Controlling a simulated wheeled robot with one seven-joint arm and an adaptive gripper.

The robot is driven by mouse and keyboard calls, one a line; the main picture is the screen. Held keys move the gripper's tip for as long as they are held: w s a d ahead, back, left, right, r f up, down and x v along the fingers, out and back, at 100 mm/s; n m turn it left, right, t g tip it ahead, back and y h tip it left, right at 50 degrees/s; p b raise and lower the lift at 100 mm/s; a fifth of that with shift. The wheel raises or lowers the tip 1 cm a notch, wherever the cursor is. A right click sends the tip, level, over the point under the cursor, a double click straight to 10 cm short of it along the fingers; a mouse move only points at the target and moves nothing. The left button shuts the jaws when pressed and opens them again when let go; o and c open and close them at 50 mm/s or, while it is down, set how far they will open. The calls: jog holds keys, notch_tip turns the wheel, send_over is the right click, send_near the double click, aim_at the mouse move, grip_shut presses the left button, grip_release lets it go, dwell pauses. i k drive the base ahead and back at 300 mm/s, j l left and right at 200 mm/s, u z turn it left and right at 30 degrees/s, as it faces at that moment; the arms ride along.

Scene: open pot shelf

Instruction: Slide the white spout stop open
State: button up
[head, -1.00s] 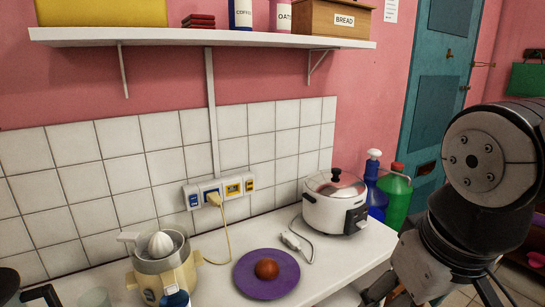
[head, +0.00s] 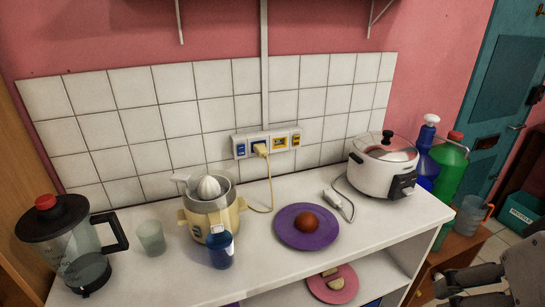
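A cream citrus juicer (head: 198,222) with a metal bowl and a white ribbed cone (head: 209,187) stands on the white counter, left of centre. A small pale piece at its front (head: 217,229), just above a blue cup (head: 221,252), may be the white spout stop; it is too small to tell its position. A white tab (head: 181,178) sticks out at the juicer's upper left. My gripper (head: 452,286) is at the lower right edge, far from the juicer and partly cut off. Its fingers are grey, and their opening is unclear. I see nothing held in it.
A blender jug (head: 72,245) and a clear cup (head: 150,237) stand left of the juicer. A purple plate (head: 290,238) with a brown round item lies to its right, then a rice cooker (head: 384,165). A yellow cord (head: 268,185) runs from the juicer to the wall socket.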

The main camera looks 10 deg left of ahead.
aim_at(219, 227)
jog(key=u, duration=1.05)
jog(key=k, duration=0.05)
